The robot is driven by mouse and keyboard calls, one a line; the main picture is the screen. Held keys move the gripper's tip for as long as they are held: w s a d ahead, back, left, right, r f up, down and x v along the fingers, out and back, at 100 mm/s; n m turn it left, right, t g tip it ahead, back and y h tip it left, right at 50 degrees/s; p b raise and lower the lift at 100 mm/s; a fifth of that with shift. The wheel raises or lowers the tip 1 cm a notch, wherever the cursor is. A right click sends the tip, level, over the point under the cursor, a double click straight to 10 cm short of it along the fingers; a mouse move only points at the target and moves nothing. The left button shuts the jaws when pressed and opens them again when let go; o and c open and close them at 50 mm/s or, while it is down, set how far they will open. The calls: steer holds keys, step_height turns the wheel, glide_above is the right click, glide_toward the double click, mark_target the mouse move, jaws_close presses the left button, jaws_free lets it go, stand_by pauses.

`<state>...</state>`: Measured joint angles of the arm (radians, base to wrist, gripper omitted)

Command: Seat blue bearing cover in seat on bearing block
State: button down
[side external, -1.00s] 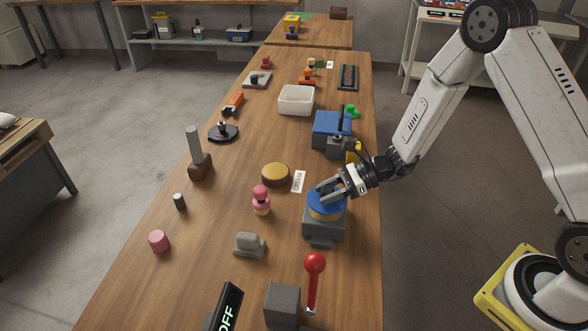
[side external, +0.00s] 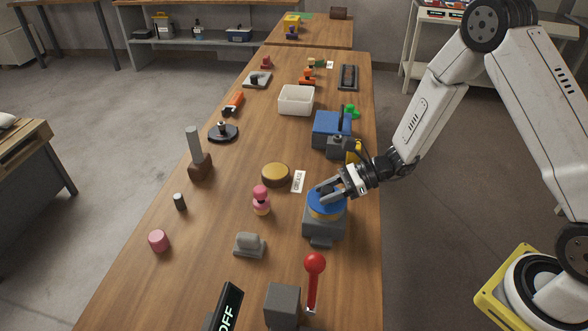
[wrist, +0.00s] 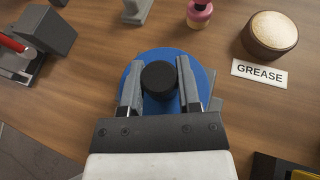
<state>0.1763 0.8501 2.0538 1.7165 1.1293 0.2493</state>
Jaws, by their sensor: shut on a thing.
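The blue bearing cover (side external: 321,207) is a round disc with a black knob in the wrist view. It is directly over the grey bearing block (side external: 324,226), with a tan ring (side external: 325,213) showing under its rim. I cannot tell whether the cover touches the ring or hangs just above it. My gripper (side external: 331,191) comes in from the right and is shut on the cover. In the wrist view my gripper's fingers (wrist: 158,84) lie on either side of the black knob. The cover's blue face (wrist: 150,56) hides the seat there.
A tub (side external: 275,175) by a GREASE card (side external: 298,181) and a pink figure-like piece (side external: 261,200) stand to the left. A red-knobbed lever (side external: 314,266) and a grey box (side external: 283,304) stand in front. A blue machine (side external: 328,128) stands behind.

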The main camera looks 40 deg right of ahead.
steer(key=shift+f, duration=1.15)
steer(key=shift+c, duration=1.1)
jaws_free()
steer(key=shift+d, duration=0.1)
steer(key=v, duration=0.7)
steer(key=shift+d, duration=0.25)
steer(key=shift+s+r, duration=0.15)
steer(key=shift+s, duration=0.05)
